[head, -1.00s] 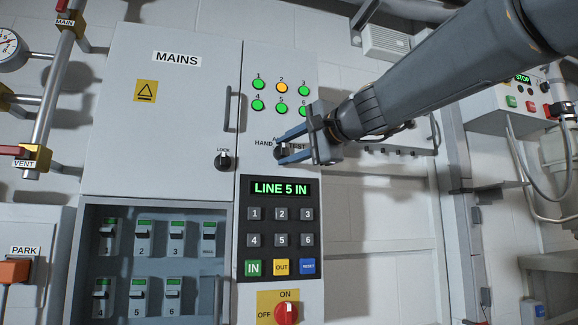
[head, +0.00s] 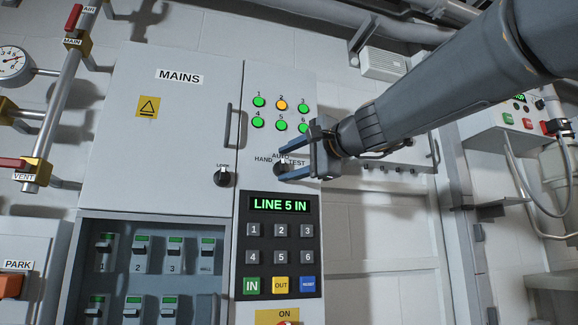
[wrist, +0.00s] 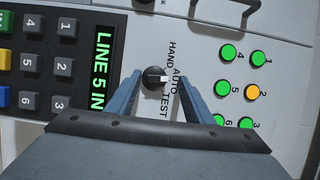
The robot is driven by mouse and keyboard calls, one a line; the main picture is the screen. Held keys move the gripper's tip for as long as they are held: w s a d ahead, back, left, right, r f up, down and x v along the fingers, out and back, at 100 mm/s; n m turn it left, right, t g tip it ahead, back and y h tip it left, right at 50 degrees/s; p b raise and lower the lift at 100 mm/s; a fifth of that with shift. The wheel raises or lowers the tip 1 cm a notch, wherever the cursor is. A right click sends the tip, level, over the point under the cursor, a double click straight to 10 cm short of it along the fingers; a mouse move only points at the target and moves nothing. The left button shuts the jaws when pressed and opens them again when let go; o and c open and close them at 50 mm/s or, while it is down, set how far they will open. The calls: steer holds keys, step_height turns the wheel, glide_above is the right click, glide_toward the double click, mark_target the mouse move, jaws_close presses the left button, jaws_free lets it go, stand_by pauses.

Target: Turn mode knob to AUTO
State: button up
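The black mode knob (head: 281,169) sits on the grey panel below the indicator lamps, with HAND, AUTO and TEST lettered around it. In the wrist view the knob (wrist: 154,78) shows a white mark that points right, towards the AUTO lettering. My gripper (head: 285,165) reaches in from the upper right in the head view. In the wrist view its two blue fingers (wrist: 157,73) stand apart on either side of the knob, with gaps between them and it. Nothing is held. The fingers partly cover the knob and the panel near TEST in the head view.
The lock knob (head: 221,177) and a door handle (head: 228,126) are to the left. A keypad (head: 280,243) with a lit LINE 5 IN display (head: 280,205) lies just below. Green lamps and one amber lamp (head: 281,104) are above.

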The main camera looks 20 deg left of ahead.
steer(key=shift+a+f, duration=0.1)
steer(key=shift+f, duration=0.05)
stand_by(0.3)
steer(key=b+v, duration=0.2)
steer(key=v, duration=0.6)
steer(key=shift+a, duration=0.1)
